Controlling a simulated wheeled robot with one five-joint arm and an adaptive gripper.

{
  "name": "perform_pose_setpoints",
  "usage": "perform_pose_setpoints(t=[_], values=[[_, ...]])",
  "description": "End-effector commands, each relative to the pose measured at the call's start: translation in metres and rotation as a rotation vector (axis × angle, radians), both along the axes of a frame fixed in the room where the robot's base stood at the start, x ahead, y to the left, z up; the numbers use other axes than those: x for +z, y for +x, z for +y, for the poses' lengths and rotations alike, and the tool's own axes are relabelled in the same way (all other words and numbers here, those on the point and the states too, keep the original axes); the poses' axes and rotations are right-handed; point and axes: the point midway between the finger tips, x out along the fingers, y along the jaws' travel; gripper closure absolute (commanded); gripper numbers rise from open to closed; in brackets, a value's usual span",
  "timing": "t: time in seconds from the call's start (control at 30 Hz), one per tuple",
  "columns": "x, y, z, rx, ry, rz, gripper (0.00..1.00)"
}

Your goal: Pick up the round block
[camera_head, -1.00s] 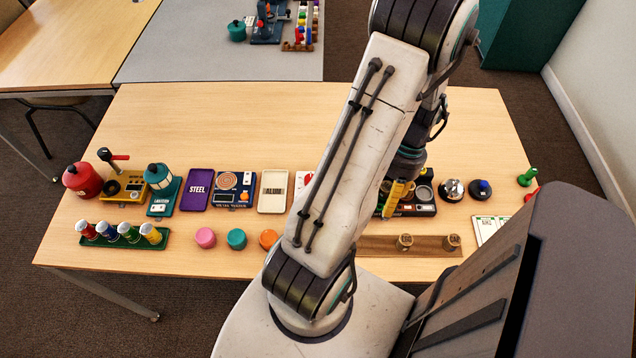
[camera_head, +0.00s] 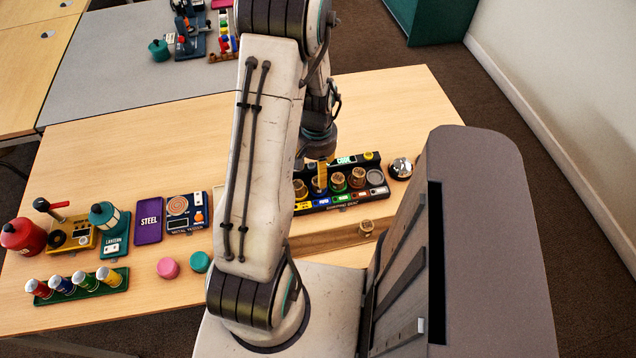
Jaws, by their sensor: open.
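Small round blocks stand on the table's near side: a pink one (camera_head: 168,268) and a teal one (camera_head: 200,262), just left of my arm. I cannot tell which of these is the round block meant. My gripper (camera_head: 321,178) hangs over the left part of the rack, with a yellow finger showing among the wooden pieces. It is open; the other fingertip and any contact are hidden.
A silver bell (camera_head: 400,168) stands right of the rack. The table's far right is clear.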

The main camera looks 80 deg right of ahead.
Motion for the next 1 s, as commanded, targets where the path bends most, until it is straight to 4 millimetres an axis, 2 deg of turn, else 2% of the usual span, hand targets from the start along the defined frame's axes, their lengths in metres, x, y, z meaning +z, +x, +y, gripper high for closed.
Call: perform_pose_setpoints(t=[0.4,0.83,1.0], values=[[-0.042,-0.005,0.004,0.000,0.003,0.000,0.39],[-0.049,-0.005,0.003,0.000,0.001,0.000,0.38],[-0.049,-0.005,0.003,0.000,0.001,0.000,0.54]])
